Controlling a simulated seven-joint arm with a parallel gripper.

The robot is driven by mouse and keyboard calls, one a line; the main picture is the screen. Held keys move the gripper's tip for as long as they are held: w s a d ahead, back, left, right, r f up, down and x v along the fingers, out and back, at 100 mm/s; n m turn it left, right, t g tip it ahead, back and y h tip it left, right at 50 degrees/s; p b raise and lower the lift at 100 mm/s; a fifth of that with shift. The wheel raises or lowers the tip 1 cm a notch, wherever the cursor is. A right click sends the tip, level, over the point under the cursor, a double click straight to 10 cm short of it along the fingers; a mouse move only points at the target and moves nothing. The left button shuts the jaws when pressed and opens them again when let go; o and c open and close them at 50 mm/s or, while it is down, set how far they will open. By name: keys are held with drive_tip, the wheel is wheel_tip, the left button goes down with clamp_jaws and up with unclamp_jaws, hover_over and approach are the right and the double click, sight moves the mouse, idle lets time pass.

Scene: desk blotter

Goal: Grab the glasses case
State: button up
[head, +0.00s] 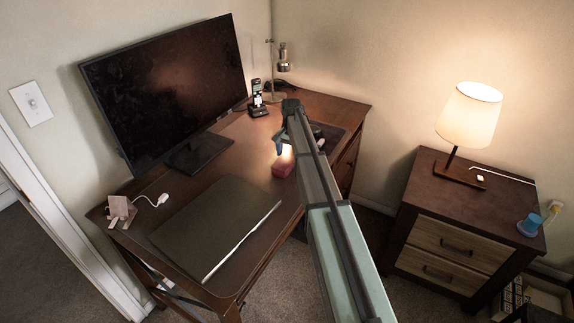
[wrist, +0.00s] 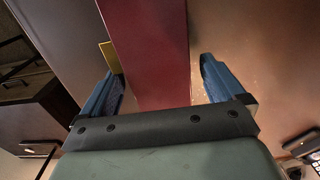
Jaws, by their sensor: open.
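A red box-like thing, which looks like the glasses case (head: 283,168), lies on the brown desk in the head view, just below my gripper (head: 281,146). In the wrist view the red case (wrist: 152,45) runs from the top edge down between the two blue fingers of my gripper (wrist: 160,62). The fingers are open, one on each side of it. A gap shows between the case and the right finger; the left finger is closer. The near end of the case is hidden behind the gripper body. A small yellow piece (wrist: 110,56) shows beside the left finger.
A large monitor (head: 170,90) stands at the back left of the desk. A flat dark laptop-like slab (head: 215,225) lies in front of it. A phone on a stand (head: 257,97) and a desk lamp (head: 282,62) are at the back. A nightstand (head: 455,225) with a lit lamp (head: 470,115) stands at right.

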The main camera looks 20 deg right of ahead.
drive_tip(key=shift+c, duration=0.3)
drive_tip(key=c, duration=1)
